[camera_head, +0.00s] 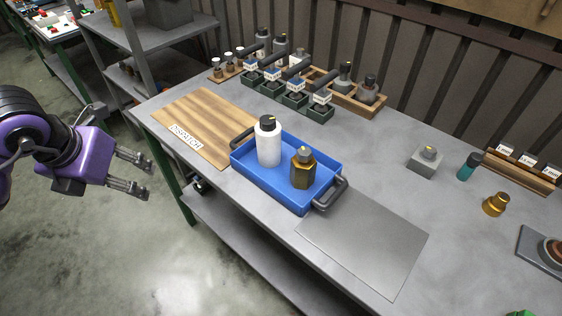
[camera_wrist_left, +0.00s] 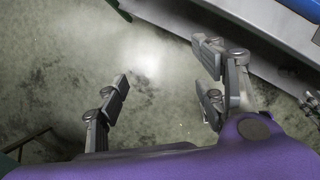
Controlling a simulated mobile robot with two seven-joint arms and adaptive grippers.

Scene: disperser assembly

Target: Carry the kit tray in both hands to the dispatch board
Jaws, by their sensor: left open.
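The blue kit tray (camera_head: 267,177) sits on the grey workbench, its left corner beside or over the edge of the wooden dispatch board (camera_head: 205,112); I cannot tell if they touch. It has a dark handle at each end, the left handle (camera_head: 243,139) and the right handle (camera_head: 331,192). A white bottle (camera_head: 268,145) and an amber bottle (camera_head: 303,170) with a grey cap stand upright in it. My left gripper (camera_head: 144,180) is open and empty, off the bench's front edge, left of the tray. The left wrist view shows its spread fingers (camera_wrist_left: 165,92) over the floor. My right gripper is out of view.
A bare grey mat (camera_head: 365,240) lies right of the tray. Behind are several green holders (camera_head: 293,98) with dark handles and a wooden rack (camera_head: 358,98). A grey block (camera_head: 426,161), a teal vial (camera_head: 468,167) and a brass part (camera_head: 495,204) stand to the right.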

